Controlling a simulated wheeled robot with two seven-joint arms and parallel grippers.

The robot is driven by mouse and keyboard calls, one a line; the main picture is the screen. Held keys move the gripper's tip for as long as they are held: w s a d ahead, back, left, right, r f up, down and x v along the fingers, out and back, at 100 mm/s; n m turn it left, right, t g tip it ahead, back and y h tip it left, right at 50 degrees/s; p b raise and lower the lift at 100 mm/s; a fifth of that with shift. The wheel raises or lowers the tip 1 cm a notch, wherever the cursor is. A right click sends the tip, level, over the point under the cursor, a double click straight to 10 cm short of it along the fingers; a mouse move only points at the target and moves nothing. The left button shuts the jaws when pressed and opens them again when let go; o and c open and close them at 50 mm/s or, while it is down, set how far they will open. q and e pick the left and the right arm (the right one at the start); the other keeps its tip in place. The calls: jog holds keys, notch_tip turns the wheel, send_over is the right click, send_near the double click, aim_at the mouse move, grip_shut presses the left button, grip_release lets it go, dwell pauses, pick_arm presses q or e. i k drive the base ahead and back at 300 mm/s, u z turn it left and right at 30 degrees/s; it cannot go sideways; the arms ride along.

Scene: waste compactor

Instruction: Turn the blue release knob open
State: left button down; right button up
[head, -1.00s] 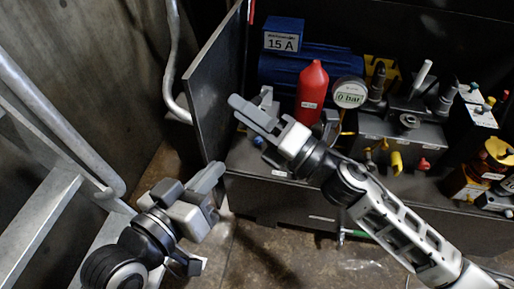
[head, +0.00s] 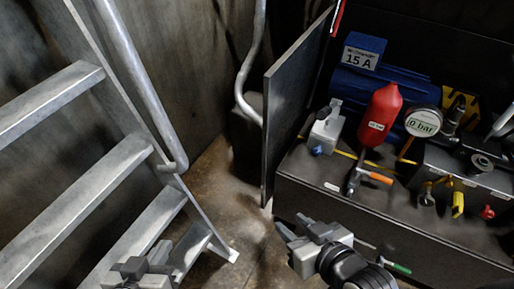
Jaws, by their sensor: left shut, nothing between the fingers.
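The blue knob (head: 317,150) sits low on the front of a small grey metal block (head: 325,128), at the left end of the cabinet shelf. It is small in the head view, and I cannot read its turned position. My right gripper (head: 292,230) is below the shelf edge at the bottom centre, apart from the knob; its finger gap is unclear. My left gripper (head: 196,243) is at the bottom edge, in front of the stairs, shut and empty, far from the knob.
A red bottle (head: 381,113), a gauge reading 0 bar (head: 423,121) and an orange-handled tool (head: 372,177) are right of the knob. An open dark door panel (head: 293,105) stands left of it. Metal stairs (head: 120,170) fill the left side.

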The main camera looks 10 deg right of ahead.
aim_at(317, 151)
jog(key=u, duration=2.35)
jog(key=k, duration=1.15)
jog(key=z, duration=1.5)
jog(key=i, duration=0.5)
jog(key=u, duration=0.05)
